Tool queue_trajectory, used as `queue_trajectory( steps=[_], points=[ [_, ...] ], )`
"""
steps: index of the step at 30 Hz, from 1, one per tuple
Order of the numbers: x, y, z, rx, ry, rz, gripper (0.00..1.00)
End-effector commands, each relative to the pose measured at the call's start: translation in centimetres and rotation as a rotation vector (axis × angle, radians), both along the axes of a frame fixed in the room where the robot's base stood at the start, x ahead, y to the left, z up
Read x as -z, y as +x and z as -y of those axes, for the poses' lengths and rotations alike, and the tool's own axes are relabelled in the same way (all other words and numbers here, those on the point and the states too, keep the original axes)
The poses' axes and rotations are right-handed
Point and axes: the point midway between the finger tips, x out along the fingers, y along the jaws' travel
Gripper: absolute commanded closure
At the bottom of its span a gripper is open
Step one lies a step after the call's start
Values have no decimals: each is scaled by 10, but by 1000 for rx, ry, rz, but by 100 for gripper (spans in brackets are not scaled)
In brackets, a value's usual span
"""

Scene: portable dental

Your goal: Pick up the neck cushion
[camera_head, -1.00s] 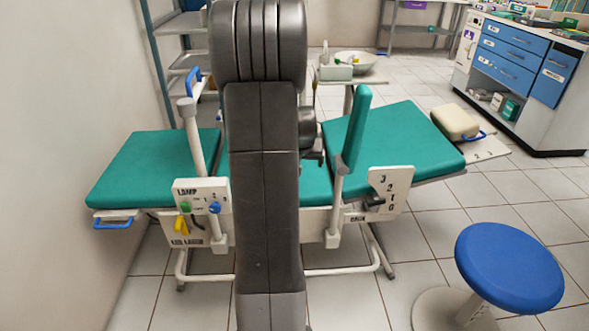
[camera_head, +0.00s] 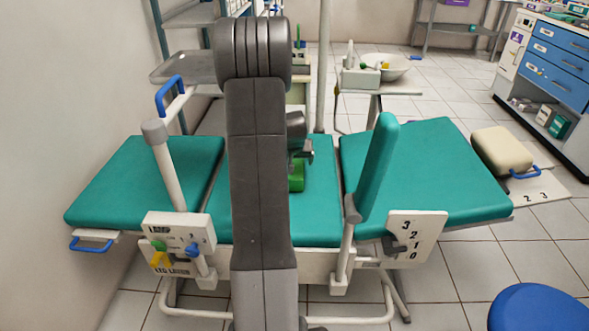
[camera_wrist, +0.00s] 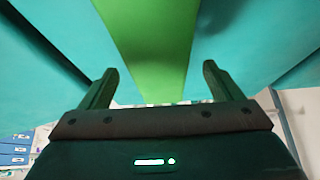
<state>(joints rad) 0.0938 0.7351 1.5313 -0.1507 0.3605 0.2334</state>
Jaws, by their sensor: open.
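A bright green block (camera_head: 297,183) lies on the teal seat (camera_head: 318,215), partly hidden by my arm; it may be the neck cushion, but I cannot tell for sure. In the wrist view a bright green shape (camera_wrist: 155,35) runs between and beyond my fingertips, with teal surfaces on both sides. My gripper (camera_wrist: 160,75) is open, its two fingers apart, with nothing seen clamped between them. In the head view my dark gripper (camera_head: 303,150) shows partly behind my arm, just above the green block. A cream headrest pad (camera_head: 502,150) sits at the chair's right end.
An upright teal armrest (camera_head: 375,165) stands right of my arm. A blue stool (camera_head: 540,308) is at the lower right. A tray with a basin (camera_head: 385,68) is behind the chair.

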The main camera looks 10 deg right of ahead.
Motion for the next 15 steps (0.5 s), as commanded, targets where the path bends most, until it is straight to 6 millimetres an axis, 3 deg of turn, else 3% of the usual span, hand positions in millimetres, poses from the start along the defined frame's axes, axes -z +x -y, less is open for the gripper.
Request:
queue_trajectory(
  steps=[6, 15],
  points=[
    [33, 16, 5, 1, 1, -2, 15],
    [37, 20, 5, 0, 1, 0, 17]
  ],
)
